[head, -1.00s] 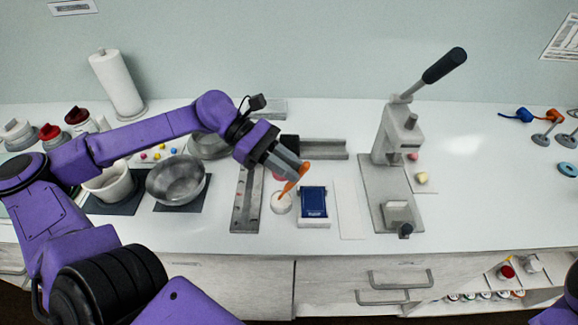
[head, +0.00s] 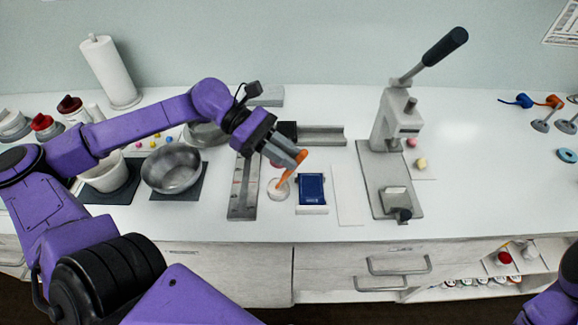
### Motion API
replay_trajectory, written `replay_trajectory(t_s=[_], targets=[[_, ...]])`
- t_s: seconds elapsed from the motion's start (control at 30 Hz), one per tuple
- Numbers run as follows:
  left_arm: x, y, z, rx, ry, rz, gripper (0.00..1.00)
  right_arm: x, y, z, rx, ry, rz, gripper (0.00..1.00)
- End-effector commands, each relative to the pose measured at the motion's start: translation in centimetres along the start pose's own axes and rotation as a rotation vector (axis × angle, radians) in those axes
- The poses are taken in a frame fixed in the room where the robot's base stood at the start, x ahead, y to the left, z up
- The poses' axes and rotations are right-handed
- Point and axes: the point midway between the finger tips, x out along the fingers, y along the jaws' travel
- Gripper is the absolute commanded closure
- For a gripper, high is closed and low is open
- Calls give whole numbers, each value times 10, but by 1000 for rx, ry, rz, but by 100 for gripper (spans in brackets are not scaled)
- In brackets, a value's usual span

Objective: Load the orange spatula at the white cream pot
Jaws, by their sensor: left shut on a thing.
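My left gripper (head: 297,158) comes in from the left and is shut on the orange spatula (head: 290,170). The spatula points down and to the left, with its tip at or just above the white cream pot (head: 278,190). I cannot tell whether the tip touches the cream. The pot is small, round and white, and stands between a grey metal rail and a blue-topped scale. Part of my right arm shows at the lower right corner, but its gripper is out of the picture.
The blue-topped scale (head: 311,188) stands just right of the pot. The grey slotted rail (head: 243,190) lies to its left. A lever press (head: 391,150) stands further right, and a metal bowl (head: 171,169) stands left. The counter right of the press is mostly clear.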

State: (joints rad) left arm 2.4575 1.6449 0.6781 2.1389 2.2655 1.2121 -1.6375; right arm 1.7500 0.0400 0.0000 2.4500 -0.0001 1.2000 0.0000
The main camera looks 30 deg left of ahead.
Motion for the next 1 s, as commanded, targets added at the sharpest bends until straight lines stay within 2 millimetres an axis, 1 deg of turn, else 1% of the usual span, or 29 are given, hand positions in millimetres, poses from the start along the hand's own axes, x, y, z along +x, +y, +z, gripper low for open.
replay_trajectory(t_s=[0.2, 0.47, 0.57, 1.0], targets=[[1, 0, -3, 0, 0, 0, 100, 4, 0, 2, 0, 0, 0, 57], [0, 0, -1, 0, 0, 0, 100, 2, 0, 1, 0, 0, 0, 57], [-2, 0, 5, 0, 0, 1, 100, 0, 0, 0, 0, 0, 0, 57], [-17, 1, 39, 1, 0, 1, 100, -13, 1, -6, 0, 0, 0, 57]])
